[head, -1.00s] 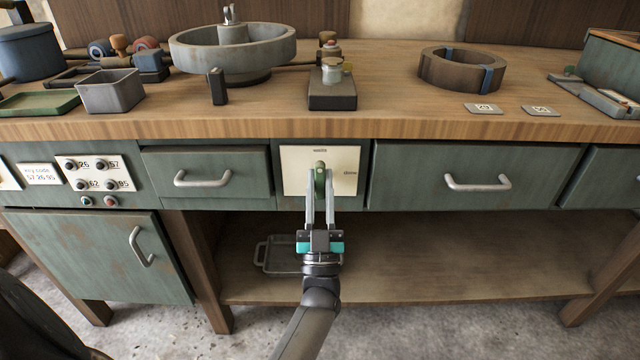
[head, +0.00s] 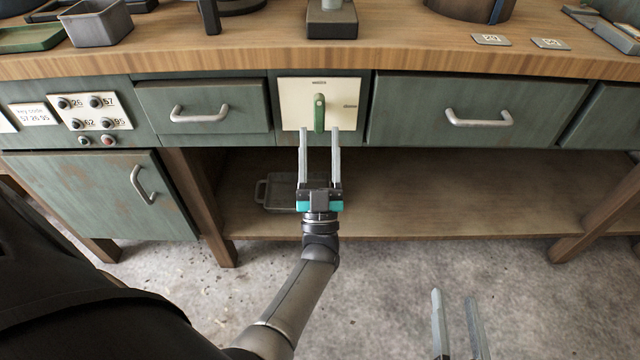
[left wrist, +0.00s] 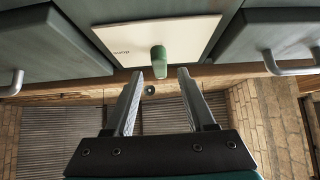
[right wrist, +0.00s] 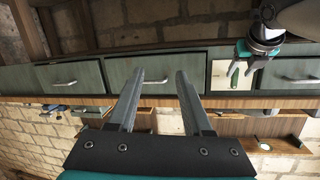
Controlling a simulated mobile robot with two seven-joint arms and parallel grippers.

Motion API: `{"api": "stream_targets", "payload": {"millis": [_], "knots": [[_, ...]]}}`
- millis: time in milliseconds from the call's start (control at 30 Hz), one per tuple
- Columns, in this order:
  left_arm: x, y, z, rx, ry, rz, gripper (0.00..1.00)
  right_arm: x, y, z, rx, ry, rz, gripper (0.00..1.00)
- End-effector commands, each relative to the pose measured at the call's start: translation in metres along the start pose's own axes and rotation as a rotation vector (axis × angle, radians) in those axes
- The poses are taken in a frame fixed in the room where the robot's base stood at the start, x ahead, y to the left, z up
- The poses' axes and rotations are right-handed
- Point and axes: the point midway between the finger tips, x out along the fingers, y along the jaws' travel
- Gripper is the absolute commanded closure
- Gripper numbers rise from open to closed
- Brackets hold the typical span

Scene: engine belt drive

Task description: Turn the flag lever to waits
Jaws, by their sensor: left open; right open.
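In the left wrist view the lever (left wrist: 160,62) shows beyond and between the open fingertips (left wrist: 159,73). My right gripper (head: 453,296) is open and empty, low at the right, away from the panel. It also shows in the right wrist view (right wrist: 159,73).
Handled drawers flank the panel, left (head: 203,112) and right (head: 477,110). A button board (head: 92,112) is further left, above a cabinet door (head: 105,195). A metal tray (head: 277,193) lies on the lower shelf (head: 430,195). Space before the right drawer is clear.

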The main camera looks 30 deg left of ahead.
Motion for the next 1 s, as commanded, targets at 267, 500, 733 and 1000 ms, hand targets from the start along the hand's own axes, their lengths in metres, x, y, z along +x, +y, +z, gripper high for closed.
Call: {"api": "stream_targets", "payload": {"millis": [267, 500, 733, 1000], "knots": [[-0.069, 0.001, 0.001, -0.001, -0.005, 0.002, 0.45, 0.0, -0.001, 0.001, 0.003, 0.005, -0.002, 0.5], [-0.102, 0.001, 0.001, -0.001, -0.003, 0.001, 0.45, -0.003, -0.006, -0.003, 0.018, 0.071, -0.014, 0.5], [-0.109, 0.001, 0.0, -0.002, -0.001, 0.001, 0.45, -0.004, -0.008, -0.005, 0.023, 0.09, -0.016, 0.5], [-0.108, 0.0, 0.0, -0.001, -0.001, 0.0, 0.45, -0.004, -0.008, -0.005, 0.023, 0.09, -0.016, 0.5]]}}
